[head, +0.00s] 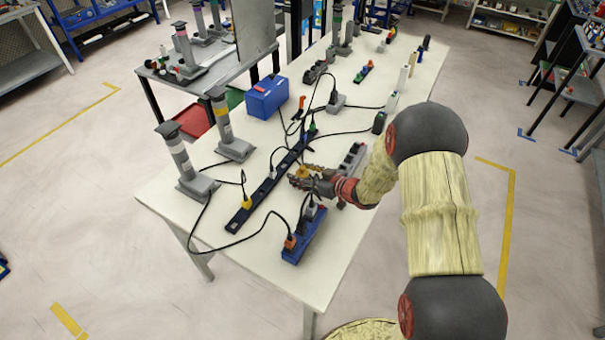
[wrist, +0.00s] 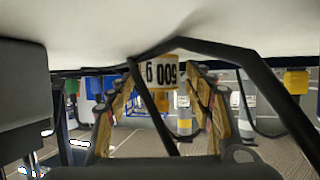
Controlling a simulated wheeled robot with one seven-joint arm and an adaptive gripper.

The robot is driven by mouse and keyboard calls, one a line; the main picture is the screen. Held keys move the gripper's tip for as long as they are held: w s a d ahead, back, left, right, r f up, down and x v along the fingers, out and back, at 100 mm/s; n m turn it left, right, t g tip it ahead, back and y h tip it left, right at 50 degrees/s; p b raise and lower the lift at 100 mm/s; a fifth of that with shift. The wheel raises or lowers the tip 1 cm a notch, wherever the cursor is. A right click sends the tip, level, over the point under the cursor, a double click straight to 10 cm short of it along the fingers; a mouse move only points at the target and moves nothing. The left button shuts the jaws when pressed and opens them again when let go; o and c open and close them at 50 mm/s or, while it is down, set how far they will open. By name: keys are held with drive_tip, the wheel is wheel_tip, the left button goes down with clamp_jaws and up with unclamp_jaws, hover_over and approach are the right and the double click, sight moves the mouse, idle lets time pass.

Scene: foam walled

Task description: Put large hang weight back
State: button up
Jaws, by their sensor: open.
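My gripper (head: 300,176) is open, low over the table, with its orange-yellow fingers pointing left across the long dark blue power strip. I cannot tell how near the object is, and nothing shows as gripped. Two tall grey cylinders on flat grey bases stand at the table's left, a front one with a white band (head: 179,157) and a rear one with a yellow band (head: 225,123). I cannot tell which is the large hang weight.
The white table (head: 165,206) holds a dark blue strip (head: 262,192), a shorter blue socket strip (head: 305,236), a blue box (head: 267,97) and several loose black cables around my gripper. A side table (head: 181,79) at the back left carries more grey cylinders.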

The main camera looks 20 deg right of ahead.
drive_tip(key=shift+s+d+r, duration=0.1)
drive_tip(key=shift+r, duration=0.1)
drive_tip(key=p+v, duration=0.3)
drive_tip(key=v, duration=0.8)
drive_tip(key=shift+s+d+r+p, duration=0.1)
drive_tip(key=shift+s+r+p, duration=0.1)
drive_tip(key=shift+p, duration=0.1)
drive_tip(key=w+d+r+m+h, duration=0.1)
drive_tip(key=d+r+h, duration=0.25)
drive_tip(key=r, duration=0.45)
drive_tip(key=d+r+m+h, duration=0.1)
drive_tip(key=d+r+h, duration=0.25)
drive_tip(key=r, duration=0.35)
drive_tip(key=s+r+m+g+h, duration=0.1)
drive_tip(key=s+r+m+h, duration=0.1)
drive_tip(key=s+r, duration=0.3)
drive_tip(key=s+a+r+g, duration=0.1)
drive_tip(key=s+a, duration=0.3)
drive_tip(key=s, duration=0.4)
drive_tip(key=s+a+r+m+g+y, duration=0.1)
drive_tip(key=s+a+r+g, duration=0.1)
drive_tip(key=s, duration=0.6)
drive_tip(key=s+a+r+m+g, duration=0.1)
drive_tip(key=s+a+r+g, duration=0.1)
drive_tip(key=s+a, duration=0.4)
drive_tip(key=shift+s+a+r+y, duration=0.4)
drive_tip(key=shift+s+r, duration=0.2)
drive_tip(key=shift+s, duration=0.6)
